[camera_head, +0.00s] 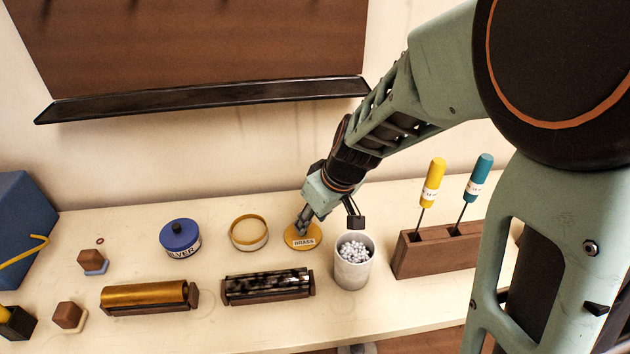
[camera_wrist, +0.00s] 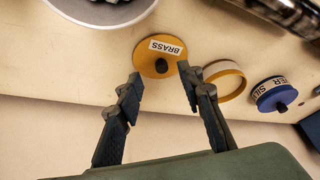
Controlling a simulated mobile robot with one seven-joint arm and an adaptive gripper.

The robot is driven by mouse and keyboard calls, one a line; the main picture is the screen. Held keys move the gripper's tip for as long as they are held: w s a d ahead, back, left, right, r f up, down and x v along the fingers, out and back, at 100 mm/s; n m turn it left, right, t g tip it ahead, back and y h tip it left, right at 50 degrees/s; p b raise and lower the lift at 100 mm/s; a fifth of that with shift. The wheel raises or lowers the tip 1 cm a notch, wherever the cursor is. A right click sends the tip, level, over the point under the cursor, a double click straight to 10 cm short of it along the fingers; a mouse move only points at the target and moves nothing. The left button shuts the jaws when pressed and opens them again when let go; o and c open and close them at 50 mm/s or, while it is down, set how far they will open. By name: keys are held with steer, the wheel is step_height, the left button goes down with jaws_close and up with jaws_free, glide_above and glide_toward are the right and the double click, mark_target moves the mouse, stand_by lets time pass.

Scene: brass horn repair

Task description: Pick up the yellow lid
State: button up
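The yellow lid (camera_head: 303,243) is a flat disc with a "BRASS" label, lying on the bench between the yellow-rimmed tin and the white cup. In the wrist view the lid (camera_wrist: 150,62) shows its label and a small dark knob at its middle. My gripper (camera_head: 328,217) is open and empty, above and close to the lid. In the wrist view my gripper (camera_wrist: 160,76) has its two fingertips spread, one on each side of the lid's near edge, with the knob slightly beyond them. I cannot tell whether a finger touches the lid.
The open yellow-rimmed tin (camera_head: 249,244) stands left of the lid, and a blue "SILVER" tin (camera_head: 181,239) farther left. The white cup of beads (camera_head: 352,272) stands close on the right. A dark cylinder (camera_head: 268,286) lies in front. A wooden screwdriver block (camera_head: 430,254) is at right.

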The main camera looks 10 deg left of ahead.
mark_target(312, 238)
steer(key=shift+a+x, duration=0.15)
steer(key=shift+x, duration=1.2)
steer(key=shift+a+x, duration=0.15)
steer(key=shift+x, duration=1.25)
steer(key=shift+w+r, duration=0.2)
steer(key=shift+c, duration=0.3)
jaws_close()
